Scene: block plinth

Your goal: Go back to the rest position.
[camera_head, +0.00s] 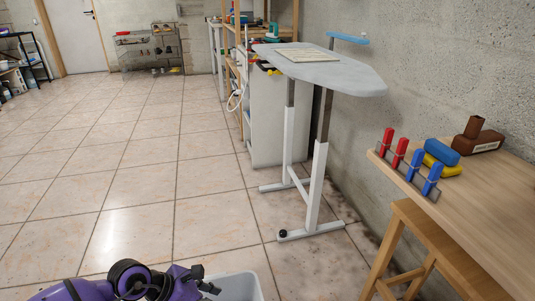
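My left arm comes in purple at the bottom left. Its gripper (207,287) is small and dark, low in the view, beside and partly over a pale grey bin (248,285) cut off by the bottom edge. Whether its fingers are open or shut does not show, and nothing can be made out in them. My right gripper is not in view.
A wooden table (475,205) at the right carries red pegs (394,147), blue pegs (424,175), a blue and a yellow piece, and a brown block (476,138). A wooden stool (420,245) stands below. An ironing board (335,75) stands mid-right. Tiled floor (120,180) is clear at left.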

